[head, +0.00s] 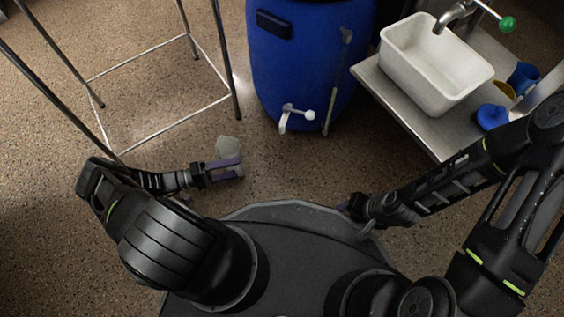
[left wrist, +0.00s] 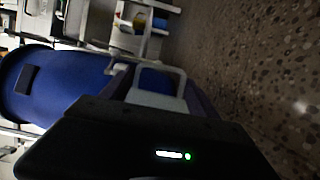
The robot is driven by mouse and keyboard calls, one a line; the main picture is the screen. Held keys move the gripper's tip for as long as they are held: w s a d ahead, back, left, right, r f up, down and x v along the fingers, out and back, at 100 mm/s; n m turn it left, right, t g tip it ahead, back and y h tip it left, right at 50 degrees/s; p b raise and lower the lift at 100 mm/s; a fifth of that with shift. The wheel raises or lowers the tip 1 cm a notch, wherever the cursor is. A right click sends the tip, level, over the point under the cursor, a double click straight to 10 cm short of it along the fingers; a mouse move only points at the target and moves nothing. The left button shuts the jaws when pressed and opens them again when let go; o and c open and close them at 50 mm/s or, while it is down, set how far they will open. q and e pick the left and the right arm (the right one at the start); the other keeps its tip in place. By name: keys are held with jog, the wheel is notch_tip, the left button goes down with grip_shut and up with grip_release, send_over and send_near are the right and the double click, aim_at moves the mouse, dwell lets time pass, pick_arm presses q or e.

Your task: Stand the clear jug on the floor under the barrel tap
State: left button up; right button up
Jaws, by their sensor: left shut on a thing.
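The clear jug (head: 228,148) shows as a small pale, see-through shape at my left gripper (head: 230,168), which is shut on it. The jug is beside the gripper's tip, to the lower left of the barrel and apart from it. In the left wrist view the jug (left wrist: 153,99) is a pale grey loop and block between the fingers; most of it is hidden. The blue barrel (head: 300,60) stands at the top centre, with its white tap (head: 288,117) low on the front. My right gripper (head: 356,207) is near my base's edge; its jaws are too dark to read.
A metal-framed stand (head: 160,128) is on the left. A clear upright tube (head: 337,85) runs along the barrel. Speckled floor is free below the tap.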

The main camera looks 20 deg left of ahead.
dwell(0.3)
pick_arm(q)
jog(key=x, duration=1.6)
jog(key=shift+w+d+r+p, duration=0.1)
jog(key=shift+w+d+p, duration=0.1)
jog(key=shift+p, duration=0.2)
